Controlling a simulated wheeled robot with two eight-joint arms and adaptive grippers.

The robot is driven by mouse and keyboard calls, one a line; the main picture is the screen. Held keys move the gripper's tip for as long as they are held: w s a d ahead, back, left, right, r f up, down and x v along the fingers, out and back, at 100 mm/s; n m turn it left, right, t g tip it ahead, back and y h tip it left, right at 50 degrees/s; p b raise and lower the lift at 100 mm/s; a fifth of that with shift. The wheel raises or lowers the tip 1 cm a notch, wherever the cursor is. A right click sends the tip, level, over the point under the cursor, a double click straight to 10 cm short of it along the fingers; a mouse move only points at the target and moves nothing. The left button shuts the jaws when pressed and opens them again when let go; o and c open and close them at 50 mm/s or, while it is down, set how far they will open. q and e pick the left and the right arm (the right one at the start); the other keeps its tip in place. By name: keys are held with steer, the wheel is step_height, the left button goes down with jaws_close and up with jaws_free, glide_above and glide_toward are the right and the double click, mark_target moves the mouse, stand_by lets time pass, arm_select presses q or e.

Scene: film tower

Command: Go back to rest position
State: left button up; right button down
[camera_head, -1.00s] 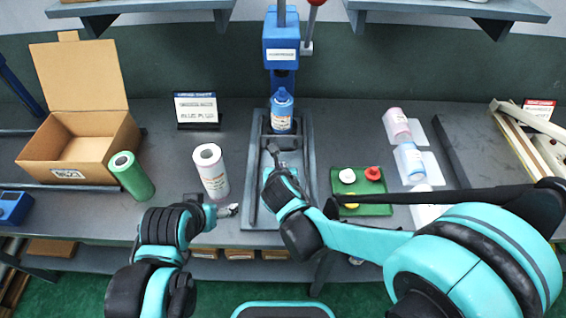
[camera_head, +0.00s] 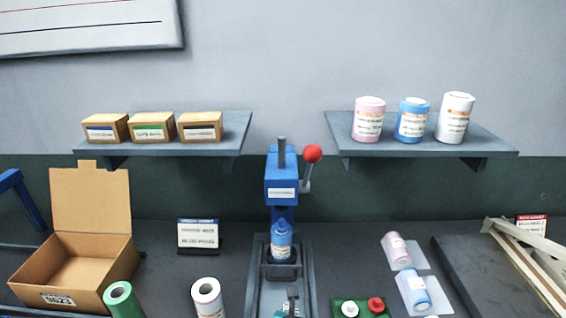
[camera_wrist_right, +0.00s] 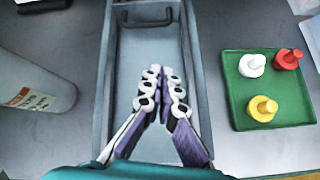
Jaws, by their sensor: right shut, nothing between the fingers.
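My right gripper (camera_wrist_right: 162,72) points down into the grey press tray (camera_wrist_right: 118,65), its fingers together and empty. Its tips also show at the bottom edge of the head view (camera_head: 292,293). A blue bottle (camera_head: 281,240) stands upright at the back of that tray, under the blue press (camera_head: 281,178) with its red knob. My left gripper and both arms' links are out of the head view.
A green tray (camera_wrist_right: 242,113) with white, red and yellow caps lies right of my right gripper. A pale roll (camera_wrist_right: 38,98) stands left of it. An open cardboard box (camera_head: 75,265) stands far left.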

steer(key=s+d+r+m, duration=0.1)
steer(key=s+d+m, duration=0.2)
steer(key=m, duration=0.8)
steer(key=s+d+r+m+g, duration=0.1)
steer(key=s+d+m, duration=0.2)
steer(key=d+m, duration=0.5)
steer(key=s+d+r+m+g, duration=0.1)
steer(key=s+d+m, duration=0.2)
steer(key=m, duration=1)
steer(key=shift+s+d+r+m, duration=0.3)
steer(key=shift+d+m, duration=0.1)
steer(key=shift+d, duration=0.75)
